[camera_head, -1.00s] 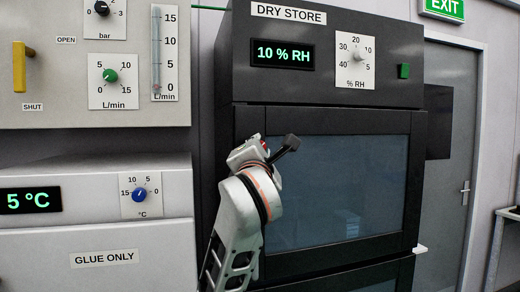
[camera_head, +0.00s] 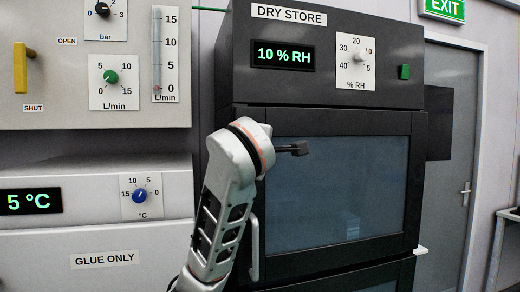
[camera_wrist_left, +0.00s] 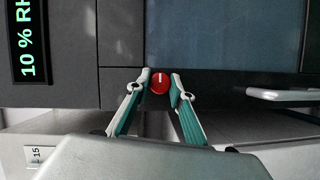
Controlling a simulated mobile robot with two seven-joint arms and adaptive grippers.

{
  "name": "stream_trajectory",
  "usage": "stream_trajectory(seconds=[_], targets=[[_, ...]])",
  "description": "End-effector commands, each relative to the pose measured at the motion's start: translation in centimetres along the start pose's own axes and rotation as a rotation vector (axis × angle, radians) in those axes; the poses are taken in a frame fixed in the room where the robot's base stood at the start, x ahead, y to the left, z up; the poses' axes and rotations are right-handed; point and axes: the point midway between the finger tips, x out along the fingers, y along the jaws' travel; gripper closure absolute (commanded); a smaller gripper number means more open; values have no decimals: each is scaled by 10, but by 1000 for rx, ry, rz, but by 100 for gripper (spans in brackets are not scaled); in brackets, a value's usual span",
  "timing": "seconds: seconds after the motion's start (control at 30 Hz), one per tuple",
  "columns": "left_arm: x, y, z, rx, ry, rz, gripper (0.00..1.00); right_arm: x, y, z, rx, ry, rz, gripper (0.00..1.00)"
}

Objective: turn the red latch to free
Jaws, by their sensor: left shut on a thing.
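The red latch (camera_wrist_left: 160,84) is a small round red knob with a white line on its face. It sits on the dark frame of the dry store (camera_head: 375,122), beside the glass door. My left gripper (camera_wrist_left: 161,88) has its two fingertips on either side of the latch and is shut on it. In the wrist view the white line runs up and down. In the head view my left wrist hides the latch and the fingers. My right gripper is not in view.
The pale door handle (camera_head: 255,248) stands out below my wrist; it also shows in the wrist view (camera_wrist_left: 284,95), right of the fingers. The display (camera_head: 283,54) reads 10 % RH. A cabinet with a blue knob (camera_head: 139,195) stands to the left.

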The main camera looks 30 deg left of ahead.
Motion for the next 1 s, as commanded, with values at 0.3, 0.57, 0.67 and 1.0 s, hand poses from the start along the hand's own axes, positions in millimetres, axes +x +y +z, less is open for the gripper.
stream_trajectory(seconds=[0.3,0.57,0.67,1.0], targets=[[0,0,0,34,2,-13,100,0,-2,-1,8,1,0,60],[0,0,0,34,2,-13,100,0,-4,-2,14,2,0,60],[0,0,0,34,2,-13,62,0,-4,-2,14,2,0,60],[0,0,0,33,1,-13,62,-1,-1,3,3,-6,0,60]])
